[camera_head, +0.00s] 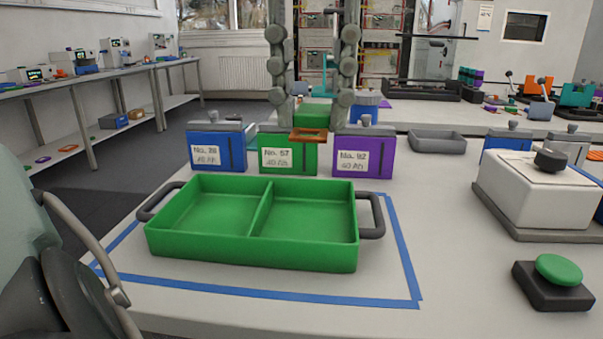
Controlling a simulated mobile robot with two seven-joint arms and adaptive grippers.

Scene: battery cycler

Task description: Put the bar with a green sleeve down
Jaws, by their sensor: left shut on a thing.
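My left arm and gripper (75,290) fill the lower left corner as grey and black parts, very close to the camera. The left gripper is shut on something. Its fingertips and the held bar with a green sleeve cannot be made out. A green tray (250,252) with two empty compartments and dark side handles lies inside a blue tape outline (407,265) on the pale table. The gripper parts are left of the tray and apart from it. A brown-orange piece (308,134) shows at the top of the green battery (285,157). My right gripper is out of view.
A blue battery (217,148) and a purple battery (364,154) flank the green one behind the tray. A grey bin (437,141) is behind them. At right are a white box (530,195) with a black knob and a green button (559,270). Table between tray and button is clear.

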